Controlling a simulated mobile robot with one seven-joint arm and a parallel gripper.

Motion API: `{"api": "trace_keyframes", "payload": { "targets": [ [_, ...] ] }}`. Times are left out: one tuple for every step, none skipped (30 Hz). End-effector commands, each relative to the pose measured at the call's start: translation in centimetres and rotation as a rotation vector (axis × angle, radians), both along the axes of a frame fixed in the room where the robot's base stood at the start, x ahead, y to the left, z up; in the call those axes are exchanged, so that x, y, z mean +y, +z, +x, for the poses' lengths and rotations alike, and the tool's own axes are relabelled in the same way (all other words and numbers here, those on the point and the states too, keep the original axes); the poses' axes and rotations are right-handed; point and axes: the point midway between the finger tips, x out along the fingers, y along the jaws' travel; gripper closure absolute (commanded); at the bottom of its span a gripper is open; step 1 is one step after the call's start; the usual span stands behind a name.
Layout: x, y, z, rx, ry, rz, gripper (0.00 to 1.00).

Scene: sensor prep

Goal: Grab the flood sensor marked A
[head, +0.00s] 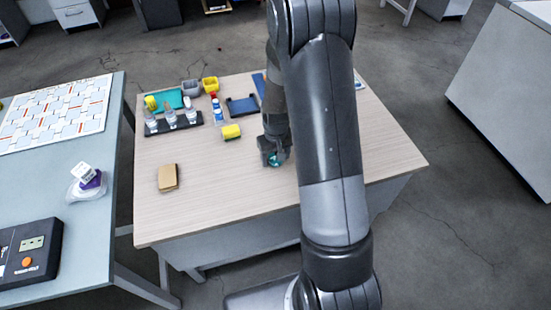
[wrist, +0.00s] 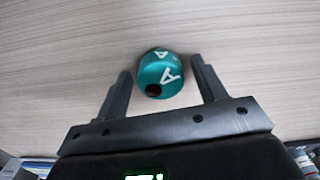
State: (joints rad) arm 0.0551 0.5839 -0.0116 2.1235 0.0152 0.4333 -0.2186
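The flood sensor marked A (wrist: 160,72) is a small teal round object with white A letters and a dark spot on its lower part. In the wrist view it sits on the wooden table between the two fingers of my gripper (wrist: 160,80), with a gap on each side. My gripper is open. In the head view my gripper (head: 274,160) is low over the middle of the table, and a bit of the teal sensor (head: 274,161) shows at its fingers. My arm hides part of the table there.
The light wooden table (head: 230,195) has a tan block (head: 168,177) at its left and a yellow-and-white roll (head: 231,132) near the middle. A dark rack (head: 172,124) with bottles stands behind. A blue tray (head: 243,106) lies near my arm. The table's front is clear.

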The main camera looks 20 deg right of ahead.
Motion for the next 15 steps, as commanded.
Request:
{"api": "trace_keyframes", "payload": {
  "targets": [
    [0.00,0.01,0.00,0.000,0.000,0.000,0.40],
    [0.00,0.01,0.00,0.000,0.000,0.000,0.42],
    [0.00,0.01,0.00,0.000,0.000,0.000,0.46],
    [0.00,0.01,0.00,0.000,0.000,0.000,0.48],
    [0.00,0.02,0.00,0.000,0.000,0.000,0.50],
    [0.00,0.02,0.00,0.000,0.000,0.000,0.54],
    [0.00,0.02,0.00,0.000,0.000,0.000,0.56],
    [0.00,0.02,0.00,0.000,0.000,0.000,0.59],
    [0.00,0.02,-0.01,0.000,0.000,0.000,0.62],
    [0.00,0.02,-0.01,0.000,0.000,0.000,0.64],
    [0.00,0.02,-0.01,0.000,0.000,0.000,0.67],
    [0.00,0.02,-0.01,0.000,0.000,0.000,0.70],
    [0.00,0.02,-0.01,0.000,0.000,0.000,0.73],
    [0.00,0.02,-0.01,0.000,0.000,0.000,0.75],
    [0.00,0.02,0.00,0.000,0.000,0.000,0.78]
  ]
}}
